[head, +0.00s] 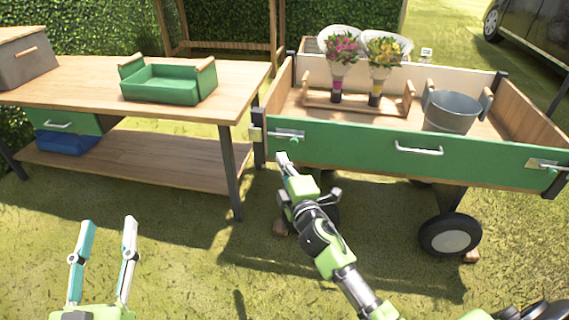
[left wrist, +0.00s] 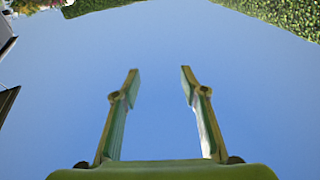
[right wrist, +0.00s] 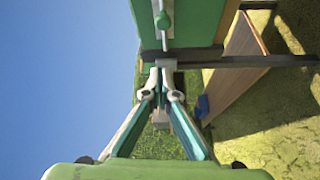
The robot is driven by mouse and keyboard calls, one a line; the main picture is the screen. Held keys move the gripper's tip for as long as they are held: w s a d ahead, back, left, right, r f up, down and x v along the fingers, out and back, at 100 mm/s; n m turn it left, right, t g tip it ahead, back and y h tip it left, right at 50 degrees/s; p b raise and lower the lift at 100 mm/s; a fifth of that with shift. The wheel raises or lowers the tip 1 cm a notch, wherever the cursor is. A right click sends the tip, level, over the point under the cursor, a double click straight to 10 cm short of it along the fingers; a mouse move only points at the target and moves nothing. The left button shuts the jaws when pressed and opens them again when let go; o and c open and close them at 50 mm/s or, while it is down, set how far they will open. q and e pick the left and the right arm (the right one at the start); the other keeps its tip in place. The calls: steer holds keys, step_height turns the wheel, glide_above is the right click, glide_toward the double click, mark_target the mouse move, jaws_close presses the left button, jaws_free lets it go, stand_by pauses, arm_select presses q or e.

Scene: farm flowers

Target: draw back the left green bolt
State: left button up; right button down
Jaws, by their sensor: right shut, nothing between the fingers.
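The left bolt (head: 288,135) is a silver rod on a pale plate at the left end of the cart's green front board (head: 350,150). In the right wrist view its green knob (right wrist: 163,20) shows on the rod, beyond my fingertips. My right gripper (head: 283,157) is just below the bolt in the head view. It also shows in the right wrist view (right wrist: 166,66), its fingertips together and empty, near the dark corner post; I cannot tell if they touch anything. My left gripper (head: 109,220) is open and empty above the grass, far from the cart.
The cart holds a wooden rack (head: 350,108) with two flower bunches and a grey bucket (head: 452,112). Another bolt (head: 545,165) is at the board's right end, a handle (head: 418,150) in its middle. A wooden table (head: 80,82) with a green tray (head: 170,88) stands left.

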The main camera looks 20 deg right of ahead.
arm_select(q)
steer(key=shift+w+f+g, duration=0.2)
steer(key=shift+f+g, duration=0.2)
steer(key=shift+f, duration=0.5)
arm_select(e)
steer(key=shift+s, duration=1.1)
steer(key=shift+a, duration=0.1)
